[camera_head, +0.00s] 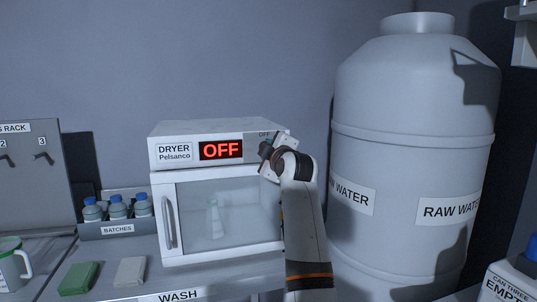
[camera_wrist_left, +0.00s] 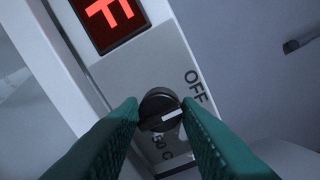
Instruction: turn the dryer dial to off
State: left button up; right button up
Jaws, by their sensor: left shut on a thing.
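The white dryer (camera_head: 215,130) stands on the bench in the head view, with a lit red display (camera_head: 221,150) reading OFF. In the left wrist view the black round dial (camera_wrist_left: 158,101) sits on the dryer's front panel, between the OFF label (camera_wrist_left: 196,86) and a partly hidden temperature label. The dial's white mark points right in that view, roughly to the OFF side. My left gripper (camera_head: 268,153) is at the panel's right end; its green fingers (camera_wrist_left: 160,112) are shut on the dial from both sides. The gripper hides the dial in the head view. My right gripper is not in view.
A large raw water tank (camera_head: 410,105) stands close to the right of my arm. A batches rack (camera_head: 117,229) with blue-capped bottles is left of the dryer. A green block (camera_head: 78,279), a pale block (camera_head: 130,272) and a mug (camera_head: 12,265) sit on the front left bench.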

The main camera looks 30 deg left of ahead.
pick_arm(q)
jog(key=shift+r, duration=0.25)
jog(key=o, duration=1)
jog(key=shift+w+f, duration=0.1)
jog(key=shift+f, duration=0.1)
jog(key=shift+c, duration=0.2)
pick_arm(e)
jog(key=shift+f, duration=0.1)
pick_arm(q)
jog(key=shift+f, duration=0.1)
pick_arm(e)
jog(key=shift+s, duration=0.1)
